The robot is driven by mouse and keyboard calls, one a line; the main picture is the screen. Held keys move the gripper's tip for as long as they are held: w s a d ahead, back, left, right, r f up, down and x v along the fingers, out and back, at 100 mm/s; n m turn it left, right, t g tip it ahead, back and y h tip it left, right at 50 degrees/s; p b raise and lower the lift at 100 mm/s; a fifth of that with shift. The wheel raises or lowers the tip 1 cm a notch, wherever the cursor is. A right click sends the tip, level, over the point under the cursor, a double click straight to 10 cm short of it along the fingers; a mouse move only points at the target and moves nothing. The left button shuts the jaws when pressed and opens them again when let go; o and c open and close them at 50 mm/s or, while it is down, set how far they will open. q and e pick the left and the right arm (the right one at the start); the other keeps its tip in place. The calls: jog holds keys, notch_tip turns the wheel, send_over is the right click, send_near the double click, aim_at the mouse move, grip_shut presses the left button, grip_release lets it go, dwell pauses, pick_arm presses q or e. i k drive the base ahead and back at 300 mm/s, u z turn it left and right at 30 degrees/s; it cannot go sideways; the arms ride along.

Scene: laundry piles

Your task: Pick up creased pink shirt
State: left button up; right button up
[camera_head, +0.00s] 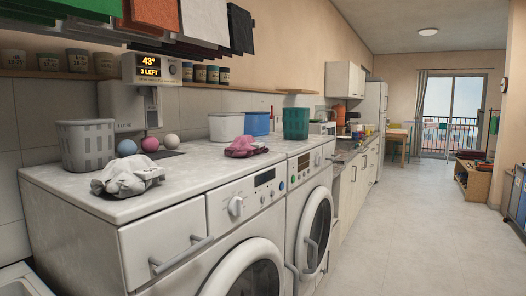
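The creased pink shirt (245,146) lies in a small crumpled heap on the white countertop above the washing machines, near the middle of the head view. A grey-white crumpled cloth (127,176) lies nearer, at the left front of the same top. Neither of my grippers shows in the head view, so nothing is seen holding the shirt.
The countertop (80,195) also carries a grey basket (85,145), three coloured balls (149,143), a white bin (226,126), a blue bin (257,123) and a green basket (296,123). Cloths hang above. Floor (420,225) at right is clear.

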aim_at(245, 146)
jog(key=z, duration=1.4)
jog(key=i, duration=2.9)
jog(key=u, duration=3.95)
